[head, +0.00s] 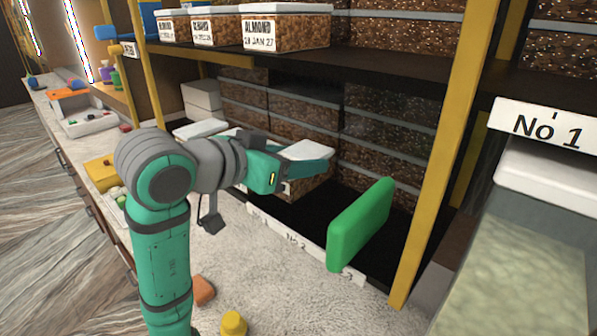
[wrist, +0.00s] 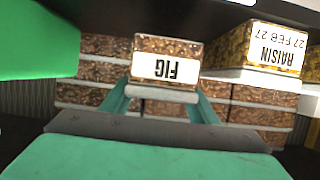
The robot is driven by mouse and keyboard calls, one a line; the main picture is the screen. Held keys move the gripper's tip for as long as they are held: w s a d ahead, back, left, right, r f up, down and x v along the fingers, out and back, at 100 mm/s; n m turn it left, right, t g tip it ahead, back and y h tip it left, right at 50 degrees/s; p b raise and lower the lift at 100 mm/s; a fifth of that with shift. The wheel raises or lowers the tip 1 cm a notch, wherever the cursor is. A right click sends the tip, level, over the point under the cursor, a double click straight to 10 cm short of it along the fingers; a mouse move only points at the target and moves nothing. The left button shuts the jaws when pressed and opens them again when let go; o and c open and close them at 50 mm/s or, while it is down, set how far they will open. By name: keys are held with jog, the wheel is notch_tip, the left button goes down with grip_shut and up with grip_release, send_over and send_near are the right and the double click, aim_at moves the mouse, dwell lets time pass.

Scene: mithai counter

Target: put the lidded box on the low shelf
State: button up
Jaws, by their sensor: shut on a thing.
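The lidded box (head: 308,150) has a white lid and a brown, speckled body. In the head view my gripper (head: 312,168) is shut on it, inside the low shelf opening, with one finger along its near side. In the wrist view the box (wrist: 165,47) shows upside down with a FIG label, between the two fingers (wrist: 160,104). The low shelf (head: 308,218) has a dark floor under and around the box. My arm hides part of the box, and I cannot tell whether its base touches the shelf.
A green slab (head: 362,225) stands upright at the shelf's front, right of the box. A yellow post (head: 440,150) is farther right. Stacked boxes (head: 385,140) fill the back. A RAISIN box (wrist: 262,50) is beside the held box. An upper shelf (head: 380,72) hangs above.

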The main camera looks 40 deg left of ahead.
jog(key=f, duration=0.2)
jog(key=shift+s+a+f, duration=0.25)
jog(key=shift+f, duration=0.1)
jog(key=shift+w+d, duration=0.15)
jog(key=shift+d, duration=0.2)
jog(key=shift+f, duration=0.15)
jog(key=o, duration=1.3)
jog(key=shift+o, duration=0.2)
jog(key=shift+a, duration=0.1)
jog(key=shift+r, duration=0.25)
jog(key=v, duration=1.2)
jog(key=shift+f, duration=0.1)
